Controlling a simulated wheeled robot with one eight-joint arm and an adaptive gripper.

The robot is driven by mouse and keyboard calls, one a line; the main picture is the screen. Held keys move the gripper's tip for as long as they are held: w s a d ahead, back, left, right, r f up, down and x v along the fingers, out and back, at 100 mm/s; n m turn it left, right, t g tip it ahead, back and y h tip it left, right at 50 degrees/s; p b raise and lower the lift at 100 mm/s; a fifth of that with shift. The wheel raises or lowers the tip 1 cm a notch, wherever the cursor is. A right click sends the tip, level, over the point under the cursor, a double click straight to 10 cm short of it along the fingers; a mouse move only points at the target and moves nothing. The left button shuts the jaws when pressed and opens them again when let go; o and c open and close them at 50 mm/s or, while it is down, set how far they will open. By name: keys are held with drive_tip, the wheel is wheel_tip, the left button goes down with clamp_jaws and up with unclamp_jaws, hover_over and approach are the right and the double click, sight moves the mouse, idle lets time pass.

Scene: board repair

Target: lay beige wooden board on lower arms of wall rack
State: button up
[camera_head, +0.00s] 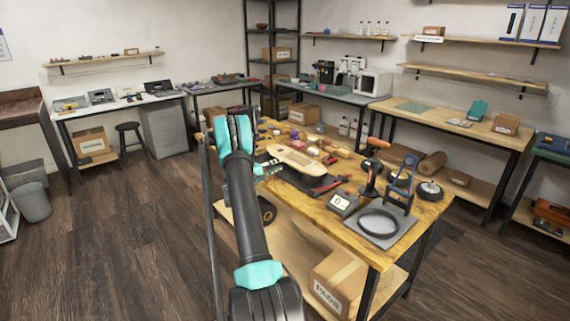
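A beige wooden board (293,160) with rounded ends lies flat on a dark mat on the wooden workbench (428,211). My arm rises in the middle of the picture and bends at its top, over the left part of the bench. A small teal part that looks like my gripper (268,169) shows at the left end of the board, partly behind my arm. I cannot tell whether it touches the board or how its fingers stand. I cannot make out a wall rack with arms in this view.
Tools, wheels and a round tray (379,223) crowd the bench's right part. A red-handled tool (330,185) lies close to the board. A cardboard box (340,281) sits on the lower shelf. Shelves and side tables line the walls.

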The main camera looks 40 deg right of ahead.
sight(286, 160)
drive_tip(key=shift+w+d, duration=0.15)
drive_tip(key=shift+d, duration=1.4)
drive_tip(key=shift+w+d, duration=0.1)
drive_tip(key=shift+d, duration=1.4)
clamp_jaws()
drive_tip(key=shift+r, duration=0.1)
drive_tip(key=shift+r, duration=1.45)
drive_tip(key=s+a+r, duration=0.1)
drive_tip(key=a+r, duration=0.4)
drive_tip(key=a, duration=0.7)
